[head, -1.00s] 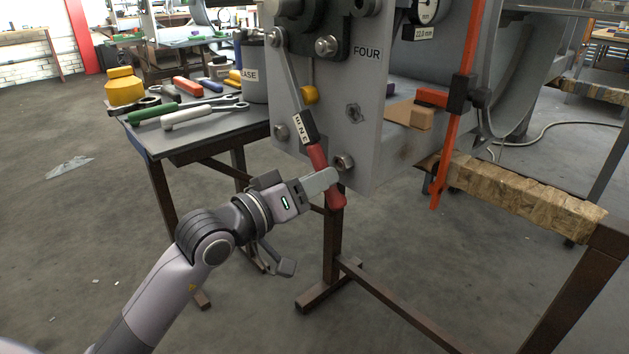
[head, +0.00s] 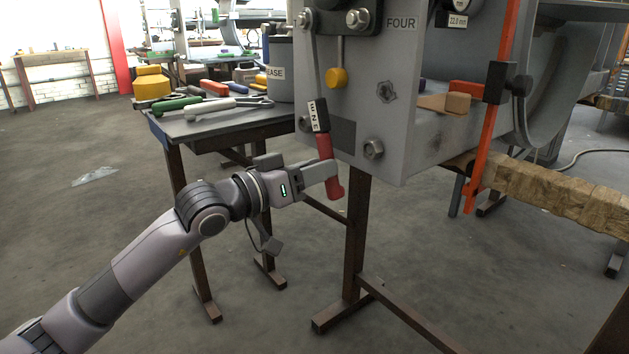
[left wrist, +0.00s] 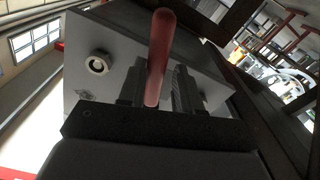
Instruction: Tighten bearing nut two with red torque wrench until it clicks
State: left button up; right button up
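The red torque wrench (head: 327,150) hangs steeply from the upper left of the grey housing (head: 365,115). Its head is around or beside a nut (head: 304,19) there; I cannot tell which. A dark block with a white label is above its red grip. My left gripper (head: 333,172) is shut on the lower red grip. In the left wrist view, the grip (left wrist: 159,60) stands between the two dark fingers (left wrist: 157,88). Another nut (head: 357,18) is beside the label FOUR. No label for nut two is readable. My right gripper is out of view.
A bench (head: 205,126) at the left holds green- and white-handled tools and a grey can (head: 281,75). An orange bar (head: 490,135) stands at the right. Open floor lies in front.

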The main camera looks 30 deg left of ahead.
pick_arm(q)
jog(key=shift+w+a+f, duration=0.1)
jog(key=shift+a, duration=0.05)
jog(key=shift+w+a+f+m+b, duration=0.15)
jog(key=shift+w+a+m+b, duration=0.1)
jog(key=shift+a+b, duration=0.2)
jog(key=shift+w+a+f+m+b, duration=0.15)
jog(key=shift+a+m+b, duration=0.2)
jog(key=shift+a, duration=0.25)
jog(key=shift+w+a+f+m+b, duration=0.15)
jog(key=shift+a+m+b, duration=0.05)
jog(key=shift+a+b, duration=0.3)
jog(key=shift+f, duration=0.1)
jog(key=shift+w+a, duration=0.1)
jog(key=shift+a, duration=0.05)
jog(key=shift+w+a+f+m, duration=0.1)
jog(key=shift+w+a+m, duration=0.15)
jog(key=shift+a, duration=0.2)
jog(key=shift+w+a+f+m, duration=0.1)
jog(key=shift+a+m, duration=0.2)
jog(key=shift+a, duration=0.2)
jog(key=shift+w+a+m, duration=0.2)
jog(key=shift+a+m, duration=0.05)
jog(key=shift+a, duration=0.2)
jog(key=shift+w+a, duration=0.1)
dwell(0.4)
